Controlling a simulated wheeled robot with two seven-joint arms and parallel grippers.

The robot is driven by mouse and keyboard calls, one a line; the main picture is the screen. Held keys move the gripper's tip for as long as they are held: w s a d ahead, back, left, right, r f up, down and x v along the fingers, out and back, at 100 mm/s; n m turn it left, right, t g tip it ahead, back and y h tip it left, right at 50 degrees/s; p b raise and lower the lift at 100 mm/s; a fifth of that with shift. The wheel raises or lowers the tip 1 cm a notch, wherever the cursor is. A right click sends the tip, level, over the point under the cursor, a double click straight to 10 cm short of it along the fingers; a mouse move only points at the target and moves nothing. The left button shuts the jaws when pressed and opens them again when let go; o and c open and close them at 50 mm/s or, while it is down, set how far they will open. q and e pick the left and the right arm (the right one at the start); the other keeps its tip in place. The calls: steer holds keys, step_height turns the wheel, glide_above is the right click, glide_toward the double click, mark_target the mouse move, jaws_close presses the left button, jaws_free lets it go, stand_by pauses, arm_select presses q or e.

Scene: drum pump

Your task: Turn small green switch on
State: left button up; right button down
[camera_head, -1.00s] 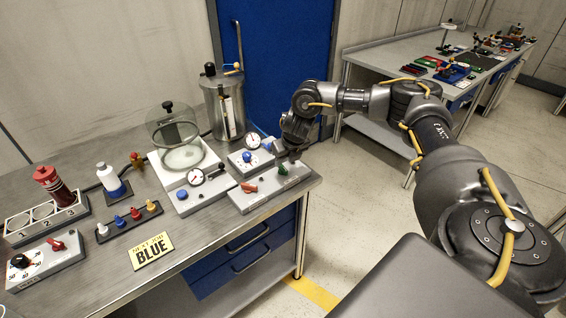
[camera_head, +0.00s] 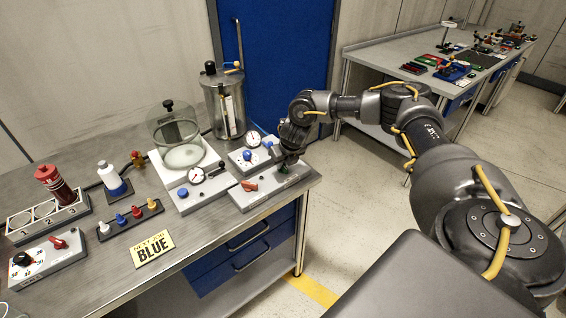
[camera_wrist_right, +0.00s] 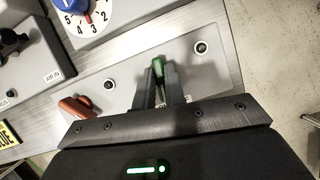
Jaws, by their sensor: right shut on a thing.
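The small green switch (camera_wrist_right: 158,66) stands on a grey panel box (camera_head: 262,192) at the right end of the workbench. My right gripper (camera_wrist_right: 158,88) is over this box with its fingers on both sides of the green switch, shut on it. In the head view the right gripper (camera_head: 288,157) covers most of the switch, so its position is hard to read there.
A red switch (camera_head: 249,185) is on the same box, beside the green one. A gauge unit with a blue knob (camera_head: 247,156) stands behind. A glass bell jar (camera_head: 176,136) and a metal tank (camera_head: 224,105) stand farther back.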

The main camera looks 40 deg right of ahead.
steer(key=shift+r+p, duration=0.2)
steer(key=shift+p, duration=0.1)
steer(key=m+p, duration=0.2)
steer(key=m+h+p, duration=0.1)
steer(key=shift+a+r+m+g+p, duration=0.1)
steer(key=shift+r+m+g+p, duration=0.05)
steer(key=shift+m+g+p, duration=0.2)
steer(key=shift+w+f+m+h+p, duration=0.1)
steer(key=shift+f+m+h+p, duration=0.1)
steer(key=shift+m+h+p, duration=0.45)
steer(key=shift+f+b, duration=0.1)
steer(key=shift+b, duration=0.2)
steer(key=c, duration=1.5)
jaws_free()
steer(key=shift+o, duration=0.2)
